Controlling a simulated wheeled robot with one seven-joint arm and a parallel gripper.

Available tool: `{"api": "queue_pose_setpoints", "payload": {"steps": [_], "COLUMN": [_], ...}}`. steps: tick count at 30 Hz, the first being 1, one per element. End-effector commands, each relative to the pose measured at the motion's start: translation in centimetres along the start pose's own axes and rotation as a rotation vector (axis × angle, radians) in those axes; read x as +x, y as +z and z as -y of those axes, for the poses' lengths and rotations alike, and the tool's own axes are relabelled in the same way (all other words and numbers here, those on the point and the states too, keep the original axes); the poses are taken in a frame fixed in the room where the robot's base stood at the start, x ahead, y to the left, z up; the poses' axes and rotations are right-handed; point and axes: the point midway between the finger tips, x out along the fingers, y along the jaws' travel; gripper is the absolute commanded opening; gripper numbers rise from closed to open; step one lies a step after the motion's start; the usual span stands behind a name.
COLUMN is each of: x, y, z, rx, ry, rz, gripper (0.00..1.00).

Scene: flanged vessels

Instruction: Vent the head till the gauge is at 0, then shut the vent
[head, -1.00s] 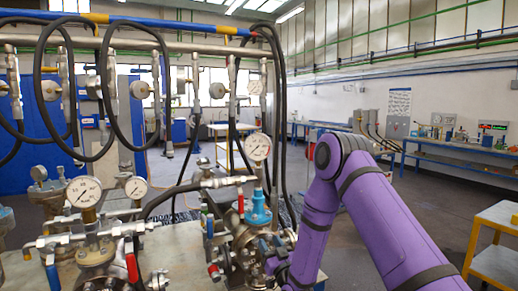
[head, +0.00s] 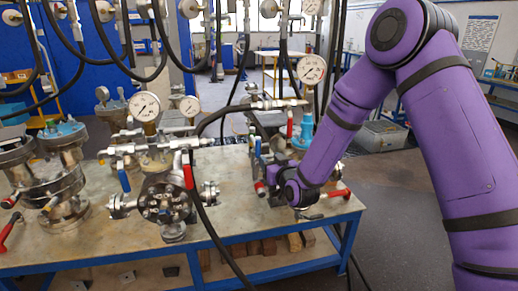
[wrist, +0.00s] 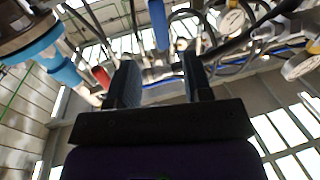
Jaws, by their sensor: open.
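On the bench, the right vessel carries a round white gauge (head: 311,69) above a blue fitting (head: 304,122); its needle is too small to read. Blue and red lever handles sit on its pipework, with a blue handle (head: 258,147) just above my gripper (head: 266,172). My gripper is at the left side of this vessel, partly hidden by my wrist. In the wrist view my gripper (wrist: 158,82) is open and empty. A blue handle (wrist: 158,24) shows beyond the gap between its fingers, apart from them. A red handle (wrist: 101,76) is left of the left finger.
A middle vessel with a gauge (head: 145,106) and red lever (head: 188,170) stands left of my gripper, a black hose hanging in front. Another vessel (head: 60,172) stands far left. Hoses hang behind. The bench front (head: 110,232) has free room.

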Motion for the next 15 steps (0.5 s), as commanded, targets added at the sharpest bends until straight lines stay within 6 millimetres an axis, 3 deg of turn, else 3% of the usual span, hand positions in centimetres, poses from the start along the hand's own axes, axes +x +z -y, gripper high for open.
{"api": "queue_pose_setpoints", "payload": {"steps": [9,15], "x": [5.6,8.3], "y": [0.0,0.0], "z": [0.0,0.0], "rx": [0.002,0.001], "ry": [0.0,0.0], "rz": [-0.004,-0.003], "gripper": [0.46,0.46]}}
